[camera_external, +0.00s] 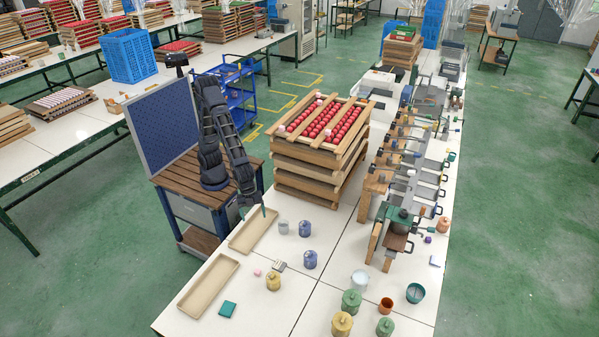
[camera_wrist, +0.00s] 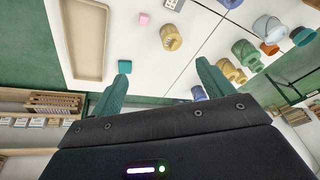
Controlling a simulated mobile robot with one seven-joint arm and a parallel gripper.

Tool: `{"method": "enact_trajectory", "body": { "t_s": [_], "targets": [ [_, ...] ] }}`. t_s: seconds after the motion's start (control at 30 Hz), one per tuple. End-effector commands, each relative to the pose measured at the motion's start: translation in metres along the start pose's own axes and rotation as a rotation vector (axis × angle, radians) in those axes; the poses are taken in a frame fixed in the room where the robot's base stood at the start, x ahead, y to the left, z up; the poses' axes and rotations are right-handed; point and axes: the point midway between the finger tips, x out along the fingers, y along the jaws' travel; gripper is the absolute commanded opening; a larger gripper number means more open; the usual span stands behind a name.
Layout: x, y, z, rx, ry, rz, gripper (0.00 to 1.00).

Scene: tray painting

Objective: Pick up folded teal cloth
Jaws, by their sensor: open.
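The folded teal cloth (camera_external: 228,309) is a small flat square lying on the white table near its front edge. It is right of the lower end of an empty beige tray (camera_external: 190,310). In the wrist view the cloth (camera_wrist: 124,66) appears just beyond the tip of the left finger, and no contact shows. My gripper (camera_external: 264,211) hangs near a second beige tray (camera_external: 236,246), well behind the cloth in the external view. In the wrist view its two teal fingers are spread apart and my gripper (camera_wrist: 163,71) is empty.
Stacked wooden crates (camera_external: 310,185) rise behind.

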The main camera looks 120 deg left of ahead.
Motion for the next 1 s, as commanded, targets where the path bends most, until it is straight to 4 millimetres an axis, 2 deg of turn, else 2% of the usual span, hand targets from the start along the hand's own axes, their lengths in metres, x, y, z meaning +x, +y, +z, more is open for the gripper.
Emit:
{"method": "enact_trajectory", "body": {
  "t_s": [0.03, 0.3, 0.5, 0.7, 0.83, 1.0],
  "targets": [
    [0.018, 0.008, -0.013, 0.026, 0.0, 0.017, 0.8],
    [0.102, 0.053, -0.072, 0.163, 0.025, 0.093, 0.8],
    [0.168, 0.096, -0.108, 0.253, 0.047, 0.151, 0.8],
    [0.23, 0.142, -0.134, 0.331, 0.071, 0.206, 0.8],
    [0.259, 0.164, -0.143, 0.364, 0.083, 0.231, 0.8],
    [0.276, 0.178, -0.148, 0.383, 0.092, 0.245, 0.8]
  ]
}}
